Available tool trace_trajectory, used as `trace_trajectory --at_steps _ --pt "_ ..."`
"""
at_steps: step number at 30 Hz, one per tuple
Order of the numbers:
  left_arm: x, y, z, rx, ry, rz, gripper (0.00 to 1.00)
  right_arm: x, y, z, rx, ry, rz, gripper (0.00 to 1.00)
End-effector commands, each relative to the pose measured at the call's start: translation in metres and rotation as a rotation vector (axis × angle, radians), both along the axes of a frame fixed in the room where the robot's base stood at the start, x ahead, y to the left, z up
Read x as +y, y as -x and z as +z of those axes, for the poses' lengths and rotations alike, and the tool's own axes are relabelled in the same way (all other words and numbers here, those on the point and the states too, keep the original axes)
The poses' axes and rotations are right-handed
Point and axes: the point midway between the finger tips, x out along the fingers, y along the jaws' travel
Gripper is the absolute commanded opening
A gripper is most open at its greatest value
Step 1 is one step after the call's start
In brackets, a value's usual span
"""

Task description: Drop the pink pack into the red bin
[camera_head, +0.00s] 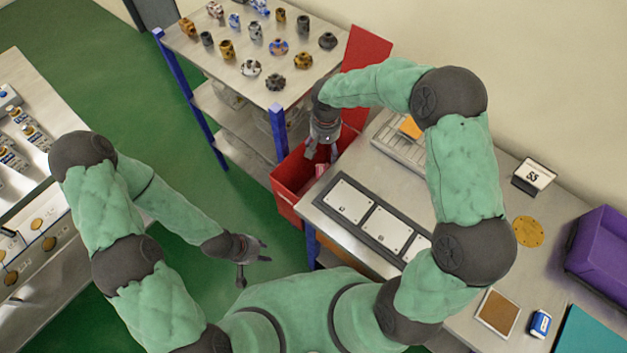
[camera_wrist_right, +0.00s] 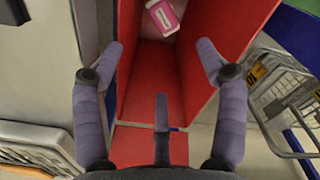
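The red bin (camera_head: 286,193) stands on the floor between the shelf unit and the workbench, with its red lid raised at the back. The pink pack (camera_wrist_right: 164,15) lies inside the bin (camera_wrist_right: 149,82), near the top of the right wrist view; a bit of pink (camera_head: 320,171) shows below the gripper in the head view. My right gripper (camera_head: 322,154) points down over the bin. In the wrist view its fingers (camera_wrist_right: 163,75) are spread and hold nothing. My left gripper (camera_head: 264,262) hangs over the green floor, empty, with fingers apart.
The shelf unit (camera_head: 232,78) holds several small machined parts on top. Another bench (camera_head: 40,95) stands at left.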

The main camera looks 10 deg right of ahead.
Motion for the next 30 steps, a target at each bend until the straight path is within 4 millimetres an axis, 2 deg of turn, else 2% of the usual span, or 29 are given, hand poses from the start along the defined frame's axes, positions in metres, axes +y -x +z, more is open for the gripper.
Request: trace_trajectory --at_steps 7,11,14,24,30 --pt "0.000 0.000 0.000 0.000 0.000 0.000 0.40 0.000 0.000 0.000 0.000 0.000 0.000 0.74" --pt "0.000 0.000 0.000 0.000 0.000 0.000 0.40 0.000 -0.001 0.008 -0.002 -0.001 0.000 0.74" --pt "0.000 0.000 0.000 0.000 0.000 0.000 0.40 0.000 -0.001 0.021 -0.003 -0.001 -0.001 0.74" --pt "0.000 0.000 0.000 0.000 0.000 0.000 0.40 0.000 -0.001 0.087 -0.003 -0.001 -0.001 0.74" --pt "0.000 0.000 0.000 0.000 0.000 0.000 0.40 0.000 -0.001 0.112 -0.001 0.000 0.000 0.74"
